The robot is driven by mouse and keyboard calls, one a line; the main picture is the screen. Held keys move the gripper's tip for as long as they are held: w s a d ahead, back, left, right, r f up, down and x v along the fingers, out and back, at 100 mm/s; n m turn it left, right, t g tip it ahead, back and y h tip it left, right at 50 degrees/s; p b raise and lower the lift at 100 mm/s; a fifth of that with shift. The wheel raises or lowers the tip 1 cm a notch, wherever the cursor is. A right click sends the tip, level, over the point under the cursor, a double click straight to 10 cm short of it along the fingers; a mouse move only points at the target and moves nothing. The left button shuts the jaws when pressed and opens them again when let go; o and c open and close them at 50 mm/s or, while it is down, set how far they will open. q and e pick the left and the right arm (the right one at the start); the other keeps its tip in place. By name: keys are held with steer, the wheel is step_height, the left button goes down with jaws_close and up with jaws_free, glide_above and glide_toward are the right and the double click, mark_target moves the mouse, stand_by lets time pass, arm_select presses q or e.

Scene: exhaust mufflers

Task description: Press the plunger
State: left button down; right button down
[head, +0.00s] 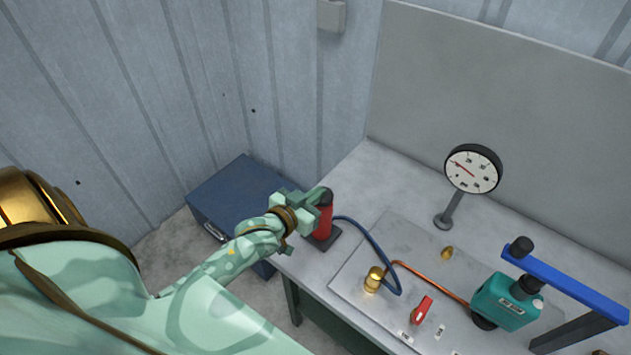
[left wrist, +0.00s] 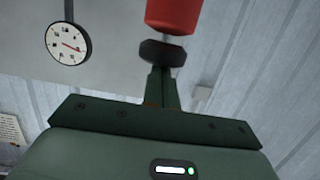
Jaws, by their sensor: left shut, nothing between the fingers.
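A red cylinder (head: 323,221) stands upright on a dark base near the bench's left end. In the left wrist view, which is upside down, the red cylinder (left wrist: 174,14) shows at the top, with a black knob (left wrist: 164,53) on a short thin rod, the plunger. My left gripper (head: 320,196) is at the cylinder's upper end, shut and empty. Its fingers (left wrist: 162,88) point at the black knob and overlap it in the picture; I cannot tell whether they touch. In the head view the gripper hides the knob. My right gripper is not in view.
A dial gauge (head: 473,169), a red lever (head: 422,309) and a teal pump (head: 504,301) with a blue handle (head: 571,282) stand to the right. A blue box (head: 226,197) sits left of the bench.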

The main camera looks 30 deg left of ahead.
arm_select(q)
steer(key=shift+f, duration=0.1)
step_height(320, 180, up, 5)
steer(key=p, duration=0.5)
steer(key=shift+p, duration=0.4)
steer(key=b+v, duration=0.1)
steer(key=v, duration=0.8)
steer(key=shift+s+f, duration=0.3)
steer(key=shift+s, duration=0.2)
steer(key=shift+a, duration=0.1)
